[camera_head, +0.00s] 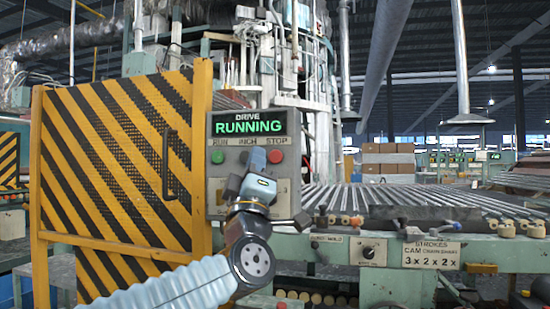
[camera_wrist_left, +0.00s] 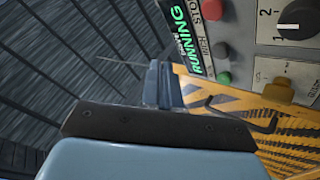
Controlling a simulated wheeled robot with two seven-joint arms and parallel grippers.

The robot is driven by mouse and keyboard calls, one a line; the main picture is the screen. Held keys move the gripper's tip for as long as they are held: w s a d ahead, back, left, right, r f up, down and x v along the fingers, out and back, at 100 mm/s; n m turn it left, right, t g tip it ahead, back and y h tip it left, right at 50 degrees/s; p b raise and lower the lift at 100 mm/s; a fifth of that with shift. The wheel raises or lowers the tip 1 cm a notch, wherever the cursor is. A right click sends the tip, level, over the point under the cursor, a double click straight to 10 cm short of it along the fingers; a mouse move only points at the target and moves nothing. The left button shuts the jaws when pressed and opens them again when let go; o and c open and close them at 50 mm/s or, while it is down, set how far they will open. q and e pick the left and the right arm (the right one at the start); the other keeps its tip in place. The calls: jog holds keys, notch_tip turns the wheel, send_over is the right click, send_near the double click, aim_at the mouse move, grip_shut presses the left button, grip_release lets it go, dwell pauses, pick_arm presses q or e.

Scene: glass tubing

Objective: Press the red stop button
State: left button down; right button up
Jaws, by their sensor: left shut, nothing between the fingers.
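The red stop button (camera_head: 275,157) is at the right of the button row on a grey control panel (camera_head: 216,187), below the STOP label. It also shows at the top of the left wrist view (camera_wrist_left: 212,9). My left gripper (camera_head: 258,158) is shut and empty, with its tips in front of the panel, just left of the red button in the head view. I cannot tell whether the tips touch the panel. My right gripper is not in view.
The green button (camera_head: 217,157) is at the left of the row. The display (camera_head: 249,123) reads DRIVE RUNNING. A striped yellow-black gate (camera_head: 110,170) with a handle stands left of the panel. A roller conveyor (camera_head: 390,197) runs to the right.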

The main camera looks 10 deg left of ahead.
aim_at(272, 162)
pick_arm(q)
jog(key=shift+w+d+p, duration=0.15)
jog(key=shift+w+p, duration=2.05)
jog(key=shift+w, duration=2.15)
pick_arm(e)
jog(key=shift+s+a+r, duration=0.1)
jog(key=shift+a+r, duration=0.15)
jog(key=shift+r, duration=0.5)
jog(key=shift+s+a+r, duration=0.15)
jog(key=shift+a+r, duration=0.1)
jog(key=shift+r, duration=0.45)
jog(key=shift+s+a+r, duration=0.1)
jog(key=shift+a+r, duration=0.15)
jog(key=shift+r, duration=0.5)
pick_arm(q)
jog(key=shift+w, duration=0.85)
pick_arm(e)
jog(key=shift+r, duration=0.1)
pick_arm(q)
jog(key=shift+s+b, duration=0.8)
jog(key=shift+s, duration=0.05)
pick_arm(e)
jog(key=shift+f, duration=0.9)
